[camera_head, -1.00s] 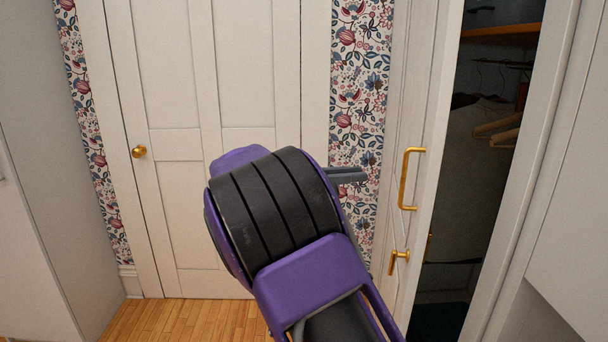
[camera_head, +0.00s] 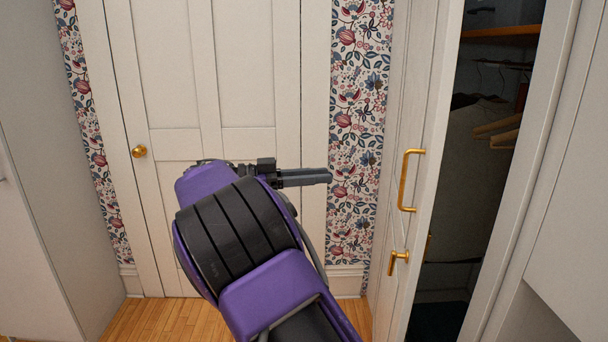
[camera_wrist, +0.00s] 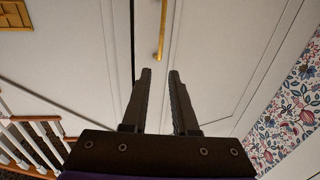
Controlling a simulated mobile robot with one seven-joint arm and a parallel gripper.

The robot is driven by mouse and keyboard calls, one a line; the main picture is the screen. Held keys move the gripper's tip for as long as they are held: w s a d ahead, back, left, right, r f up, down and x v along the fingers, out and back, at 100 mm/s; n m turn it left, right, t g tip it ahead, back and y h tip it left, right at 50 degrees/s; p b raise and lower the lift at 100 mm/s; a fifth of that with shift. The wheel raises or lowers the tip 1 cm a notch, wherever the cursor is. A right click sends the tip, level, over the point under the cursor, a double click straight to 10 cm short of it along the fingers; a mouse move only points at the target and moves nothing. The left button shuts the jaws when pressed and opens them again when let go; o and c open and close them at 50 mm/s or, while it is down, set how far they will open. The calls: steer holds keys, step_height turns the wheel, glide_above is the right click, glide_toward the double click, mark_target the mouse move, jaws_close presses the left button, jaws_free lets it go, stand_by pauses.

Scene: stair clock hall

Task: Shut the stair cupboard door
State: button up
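The stair cupboard door (camera_head: 407,130) stands open at the right in the head view, a white panelled leaf seen at a steep angle. It carries a long brass pull handle (camera_head: 406,180) and a brass lever (camera_head: 397,258) below it. My gripper (camera_head: 328,176) is left of the door, apart from it, its fingers pointing right. In the wrist view my gripper (camera_wrist: 160,72) shows two dark fingers spread with an empty gap. A brass bar handle (camera_wrist: 161,32) on a white panelled surface lies beyond the fingertips, apart from them.
The dark cupboard interior (camera_head: 468,170) holds hanging clothes and wooden hangers (camera_head: 500,130). A white panelled door (camera_head: 215,90) with a brass knob (camera_head: 138,151) is shut behind my arm. Wooden floor (camera_head: 150,320) shows at lower left. The wrist view shows a stair railing (camera_wrist: 30,145).

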steer(key=shift+a, duration=1.2)
steer(key=shift+f, duration=0.1)
